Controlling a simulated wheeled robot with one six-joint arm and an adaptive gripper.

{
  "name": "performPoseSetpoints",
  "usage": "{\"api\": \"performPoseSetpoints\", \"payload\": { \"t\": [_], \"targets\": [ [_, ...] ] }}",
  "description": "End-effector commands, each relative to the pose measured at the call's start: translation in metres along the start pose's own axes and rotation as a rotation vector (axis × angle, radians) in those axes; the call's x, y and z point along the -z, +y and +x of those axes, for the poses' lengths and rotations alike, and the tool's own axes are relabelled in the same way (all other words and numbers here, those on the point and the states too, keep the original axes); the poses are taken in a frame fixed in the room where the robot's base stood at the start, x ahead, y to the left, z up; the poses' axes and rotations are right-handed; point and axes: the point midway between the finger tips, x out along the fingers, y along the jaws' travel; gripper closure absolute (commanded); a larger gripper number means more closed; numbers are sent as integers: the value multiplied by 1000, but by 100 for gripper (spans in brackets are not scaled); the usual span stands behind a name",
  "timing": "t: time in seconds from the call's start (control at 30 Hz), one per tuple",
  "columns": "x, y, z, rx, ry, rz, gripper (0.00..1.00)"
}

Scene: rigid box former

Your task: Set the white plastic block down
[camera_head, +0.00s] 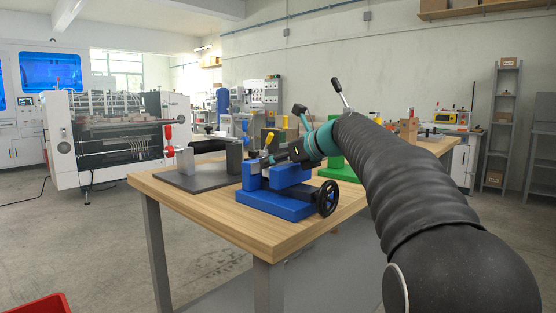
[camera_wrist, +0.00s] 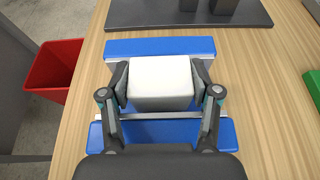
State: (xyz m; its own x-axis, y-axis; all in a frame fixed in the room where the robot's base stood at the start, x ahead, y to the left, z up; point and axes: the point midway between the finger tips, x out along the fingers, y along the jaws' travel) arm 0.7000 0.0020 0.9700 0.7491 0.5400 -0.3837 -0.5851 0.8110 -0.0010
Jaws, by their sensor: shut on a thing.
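The white plastic block (camera_wrist: 161,84) shows large in the wrist view, between the two fingers of my gripper (camera_wrist: 160,92). My gripper is shut on its left and right sides. The block is over the blue vise (camera_wrist: 160,47), between its far and near blue parts. I cannot tell whether it touches the vise. In the head view my gripper (camera_head: 269,157) reaches down to the blue vise (camera_head: 275,207) on the wooden table, and the block is mostly hidden there.
The wooden table (camera_head: 210,205) also carries a dark plate (camera_head: 185,181) with grey upright blocks, left of the vise. A green fixture (camera_head: 338,170) stands behind it. The vise has a black handwheel (camera_head: 327,198). A red bin (camera_wrist: 52,70) stands beside the table on the floor.

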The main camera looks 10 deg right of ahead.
Motion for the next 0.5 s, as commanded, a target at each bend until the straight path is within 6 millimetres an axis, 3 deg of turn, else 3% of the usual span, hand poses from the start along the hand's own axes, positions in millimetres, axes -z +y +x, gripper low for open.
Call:
{"api": "performPoseSetpoints", "payload": {
  "t": [0.37, 0.4, 0.5],
  "targets": [
    [8, 0, 4, -1, 0, 1, 77],
    [8, 0, 4, -1, 1, 1, 36],
    [9, 0, 4, -2, 3, 1, 13]
  ]
}}
